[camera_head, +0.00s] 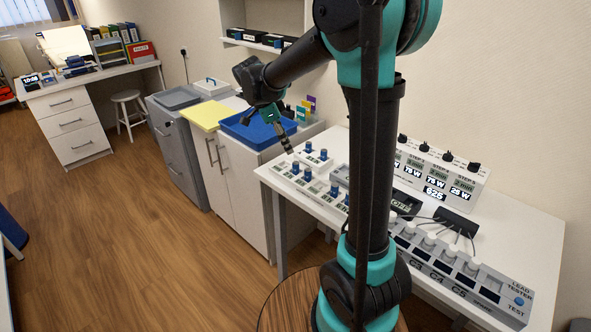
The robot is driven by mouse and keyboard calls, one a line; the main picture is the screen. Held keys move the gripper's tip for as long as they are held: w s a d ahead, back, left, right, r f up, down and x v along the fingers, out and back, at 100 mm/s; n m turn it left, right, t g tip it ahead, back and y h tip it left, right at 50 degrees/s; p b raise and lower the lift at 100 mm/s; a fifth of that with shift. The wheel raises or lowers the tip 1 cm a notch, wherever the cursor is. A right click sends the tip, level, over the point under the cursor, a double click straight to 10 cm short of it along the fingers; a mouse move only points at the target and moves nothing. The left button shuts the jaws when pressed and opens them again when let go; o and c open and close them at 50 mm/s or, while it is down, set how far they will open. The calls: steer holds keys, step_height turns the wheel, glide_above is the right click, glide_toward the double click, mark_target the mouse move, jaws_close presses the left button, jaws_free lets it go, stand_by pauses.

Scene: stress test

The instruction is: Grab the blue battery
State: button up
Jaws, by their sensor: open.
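Several small blue cylinders, which look like blue batteries, stand upright in white holders on the white table. Two (323,154) stand in a small holder at the back, and others, such as one blue battery (307,174), stand in a longer white rack (285,173) in front of it. I cannot tell which one the task means. My gripper (288,147) is open and points down just above the left end of the holders, apart from the batteries as far as I can tell. Its fingers look small and dark, and no object shows between them. My arm hides part of the rack's right side.
A lead tester (519,286) with several posts lies along the table's front right. A white box with dark knobs (440,172) stands behind. A blue tray (258,128) and a yellow board (206,115) lie on cabinets to the left. The wooden floor is clear.

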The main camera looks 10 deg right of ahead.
mark_target(296, 163)
steer(key=x, duration=0.9)
steer(key=shift+a+f, duration=0.1)
steer(key=shift+f, duration=0.25)
jaws_close()
